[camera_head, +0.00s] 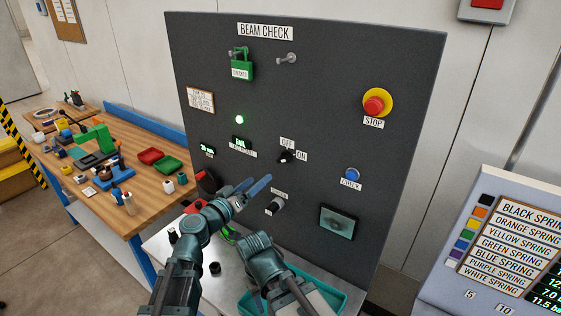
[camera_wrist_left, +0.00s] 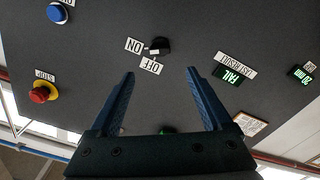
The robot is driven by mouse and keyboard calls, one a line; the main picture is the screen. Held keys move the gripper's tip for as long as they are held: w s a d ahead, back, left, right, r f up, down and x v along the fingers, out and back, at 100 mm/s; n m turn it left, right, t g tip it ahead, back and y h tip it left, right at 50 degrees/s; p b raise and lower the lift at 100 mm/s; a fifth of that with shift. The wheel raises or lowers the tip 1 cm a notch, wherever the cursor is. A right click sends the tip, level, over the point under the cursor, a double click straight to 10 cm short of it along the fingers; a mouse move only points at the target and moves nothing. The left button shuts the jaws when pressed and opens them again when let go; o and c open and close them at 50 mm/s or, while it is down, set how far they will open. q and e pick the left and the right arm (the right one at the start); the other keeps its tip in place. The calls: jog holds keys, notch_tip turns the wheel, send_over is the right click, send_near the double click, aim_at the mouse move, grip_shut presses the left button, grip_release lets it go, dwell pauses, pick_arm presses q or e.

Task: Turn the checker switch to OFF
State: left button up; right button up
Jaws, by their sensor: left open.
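The checker switch (camera_head: 286,156) is a small black knob on the dark panel, with an OFF label (camera_head: 287,142) above it and an ON label (camera_head: 302,156) to its right. In the left wrist view the knob (camera_wrist_left: 160,45) shows beyond my fingers, between and above the tips. Its pale mark seems to lie toward ON, but it is too small to be sure. My left gripper (camera_head: 259,182) is open and empty, below and left of the switch in the head view, apart from it. Its two blue fingers (camera_wrist_left: 161,70) are spread wide in the wrist view. My right gripper is not seen.
The BEAM CHECK panel (camera_head: 340,80) also carries a red STOP button (camera_head: 375,103), a blue CHECK button (camera_head: 352,174), a green padlock (camera_head: 242,68), a lit FAIL display (camera_head: 241,143) and a lower black knob (camera_head: 278,203). A teal tray (camera_head: 322,291) lies below.

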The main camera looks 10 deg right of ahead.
aim_at(281, 161)
pick_arm(q)
jog(key=x, duration=1.2)
jog(key=shift+w+d, duration=0.15)
grip_shut()
